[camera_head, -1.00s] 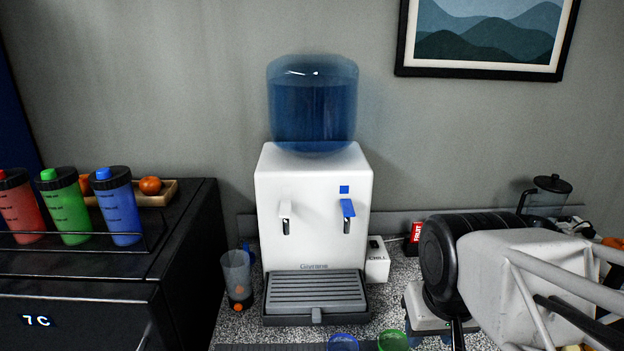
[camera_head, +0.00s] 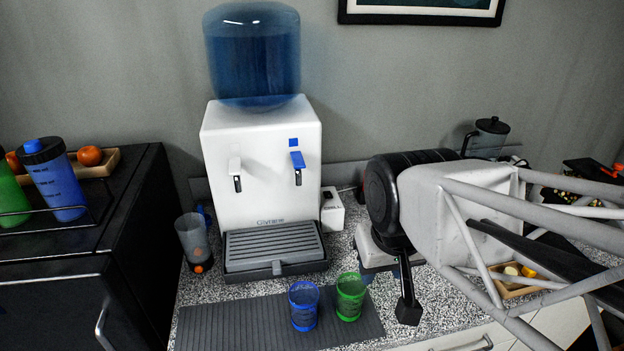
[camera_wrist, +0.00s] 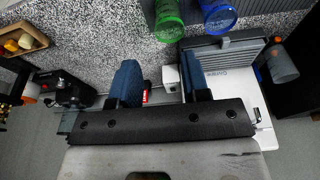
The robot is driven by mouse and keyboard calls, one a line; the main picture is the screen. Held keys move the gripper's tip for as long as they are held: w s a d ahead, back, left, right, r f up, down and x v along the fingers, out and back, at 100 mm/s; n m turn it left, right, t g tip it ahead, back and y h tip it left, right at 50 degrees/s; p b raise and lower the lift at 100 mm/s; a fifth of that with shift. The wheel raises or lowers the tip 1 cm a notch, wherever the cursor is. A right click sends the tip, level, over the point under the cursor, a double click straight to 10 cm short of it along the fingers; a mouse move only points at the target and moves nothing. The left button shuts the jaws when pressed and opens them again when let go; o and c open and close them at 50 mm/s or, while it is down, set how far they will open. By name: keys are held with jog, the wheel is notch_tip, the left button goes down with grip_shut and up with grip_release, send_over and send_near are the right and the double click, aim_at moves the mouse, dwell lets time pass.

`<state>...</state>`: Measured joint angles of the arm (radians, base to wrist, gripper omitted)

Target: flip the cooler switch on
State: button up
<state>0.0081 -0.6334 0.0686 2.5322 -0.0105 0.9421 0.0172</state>
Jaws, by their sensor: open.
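The water cooler (camera_head: 262,165) is white, with a blue bottle on top, and stands on the speckled counter. A small white switch box (camera_head: 333,210) lettered CHILL sits against its right side; a dark rocker shows on it, too small to tell which way it is set. In the wrist view the white box (camera_wrist: 171,76) lies between my two finger pads, farther off, not visibly touched. My gripper (camera_wrist: 163,80) is open and empty, its blue-grey pads wide apart. In the head view my wrist is right of the box and the fingers are mostly hidden.
A blue cup (camera_head: 304,306) and a green cup (camera_head: 351,297) stand on the ribbed mat (camera_head: 240,325) in front. A clear tumbler (camera_head: 193,242) stands left of the cooler. A lidded jug (camera_head: 487,138) is behind my arm. A red box (camera_wrist: 146,96) lies near the switch box.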

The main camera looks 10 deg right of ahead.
jog(key=shift+c, duration=0.3)
jog(key=shift+w+r, duration=0.15)
jog(key=shift+w, duration=0.1)
jog(key=c, duration=0.7)
jog(key=shift+w+r+n, duration=0.25)
jog(key=shift+w+n, duration=0.15)
jog(key=shift+w, duration=0.2)
grip_shut()
jog(key=w+d+r+n+g+y, duration=0.15)
jog(key=w+n, duration=0.25)
jog(key=w, duration=0.6)
jog(key=w+r+n, duration=0.2)
jog(key=w+n, duration=0.2)
jog(key=w, duration=0.5)
jog(key=w+d+f+n+g+y, duration=0.1)
jog(key=w+n, duration=0.3)
jog(key=w, duration=0.6)
jog(key=w+d+f+n+y, duration=0.1)
jog(key=w+d+f+n, duration=0.2)
jog(key=w, duration=0.8)
jog(key=shift+w+n+g, duration=0.2)
jog(key=shift+n+g, duration=0.15)
jog(key=shift+n, duration=0.95)
jog(key=shift+f, duration=0.1)
